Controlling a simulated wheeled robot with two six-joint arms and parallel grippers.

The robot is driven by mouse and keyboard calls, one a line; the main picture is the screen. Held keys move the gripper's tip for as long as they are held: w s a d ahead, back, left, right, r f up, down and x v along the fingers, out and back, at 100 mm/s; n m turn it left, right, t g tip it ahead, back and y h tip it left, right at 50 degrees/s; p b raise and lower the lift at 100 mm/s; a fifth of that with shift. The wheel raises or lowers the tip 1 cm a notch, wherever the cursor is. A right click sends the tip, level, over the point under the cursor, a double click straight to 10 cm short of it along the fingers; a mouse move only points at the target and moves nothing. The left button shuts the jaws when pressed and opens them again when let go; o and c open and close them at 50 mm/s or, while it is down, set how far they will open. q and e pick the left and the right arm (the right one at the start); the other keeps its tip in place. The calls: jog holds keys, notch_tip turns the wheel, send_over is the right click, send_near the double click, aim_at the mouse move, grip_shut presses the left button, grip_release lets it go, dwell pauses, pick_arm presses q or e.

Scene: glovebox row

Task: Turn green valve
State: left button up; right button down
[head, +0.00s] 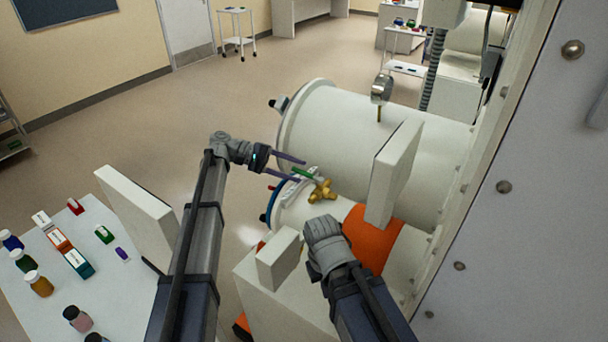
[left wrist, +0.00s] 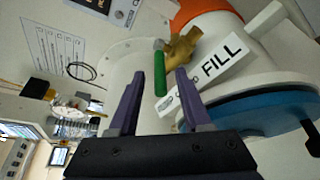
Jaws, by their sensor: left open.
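The green valve handle (head: 303,173) sits on a brass valve body (head: 322,190) at the front of the lower cylinder. My left gripper (head: 300,171) is open and empty, its two dark purple fingers pointing at the valve. In the left wrist view the green handle (left wrist: 160,75) shows between the fingertips of my left gripper (left wrist: 160,74), with the brass body (left wrist: 182,48) just beyond. I cannot tell whether a finger touches it. A white FILL tag (left wrist: 222,58) is beside the valve. My right arm's wrist shows below the valve, but its fingers are not visible.
A large white cylinder (head: 330,125) with a gauge (head: 381,89) stands above the smaller one, which has an orange band (head: 372,238). A blue ring (left wrist: 262,112) is close to the left fingers. A white table (head: 120,285) with bottles and boxes stands at left.

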aim_at(307, 175)
pick_arm(q)
jog(key=shift+x, duration=1.5)
grip_shut()
dwell(0.4)
